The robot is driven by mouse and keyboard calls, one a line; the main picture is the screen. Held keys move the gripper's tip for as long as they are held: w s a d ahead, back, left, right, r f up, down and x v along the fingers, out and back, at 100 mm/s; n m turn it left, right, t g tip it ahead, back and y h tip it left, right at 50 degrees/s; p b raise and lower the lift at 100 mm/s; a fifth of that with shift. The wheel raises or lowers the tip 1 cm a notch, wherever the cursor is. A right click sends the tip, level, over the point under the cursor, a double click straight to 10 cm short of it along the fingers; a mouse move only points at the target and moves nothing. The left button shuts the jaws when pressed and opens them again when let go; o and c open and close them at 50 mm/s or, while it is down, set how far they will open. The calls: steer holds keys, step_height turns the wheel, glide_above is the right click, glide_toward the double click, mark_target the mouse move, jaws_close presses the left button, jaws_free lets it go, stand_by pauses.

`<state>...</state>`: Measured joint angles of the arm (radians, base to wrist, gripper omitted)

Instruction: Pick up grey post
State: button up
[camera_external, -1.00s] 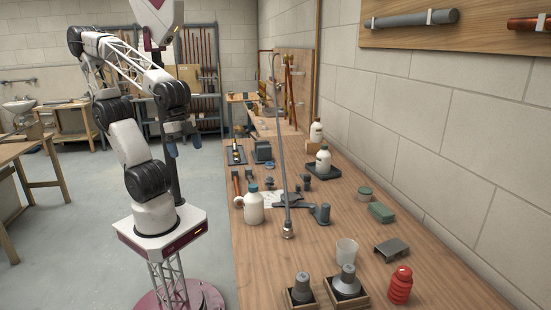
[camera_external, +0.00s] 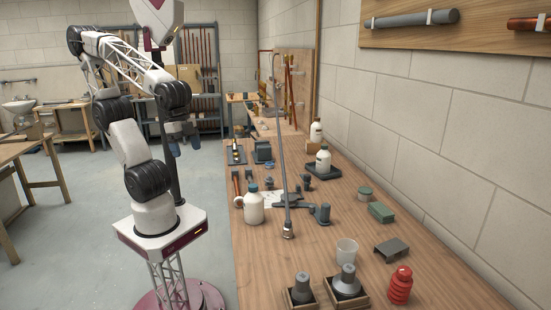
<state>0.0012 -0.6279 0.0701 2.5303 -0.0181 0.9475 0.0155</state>
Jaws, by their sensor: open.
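My gripper (camera_external: 184,147) hangs at the end of the arm on the left, with its two blue-tipped fingers apart and nothing between them. It is over the floor, left of the workbench and well away from the bench objects. Small dark grey upright pieces (camera_external: 307,181) stand near the middle of the bench. A grey fitting with an upright cylinder (camera_external: 323,213) lies in front of them. Which of these is the grey post I cannot tell for sure at this size.
The wooden workbench (camera_external: 265,262) runs along the right wall. A white jug (camera_external: 253,206), a tall thin metal stand (camera_external: 284,150), a clear cup (camera_external: 346,251), a red ribbed bottle (camera_external: 400,286) and a green block (camera_external: 381,212) stand on it.

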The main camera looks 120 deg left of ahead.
steer(key=w+a+f+n+g+h, duration=0.4)
steer(key=w+a+f+n+h, duration=0.1)
steer(key=a+f+n, duration=0.15)
steer(key=n+t+h, duration=0.8)
steer(key=n+t, duration=0.5)
steer(key=n, duration=0.7)
glide_toward(270, 177)
steer(key=x, duration=0.3)
steer(key=shift+w+d+f, duration=0.15)
steer(key=shift+d+f, duration=0.15)
steer(key=shift+f, duration=0.1)
steer(key=shift+w+d, duration=0.1)
steer(key=shift+d, duration=0.05)
steer(key=shift+x, duration=2.35)
steer(key=shift+r, duration=0.1)
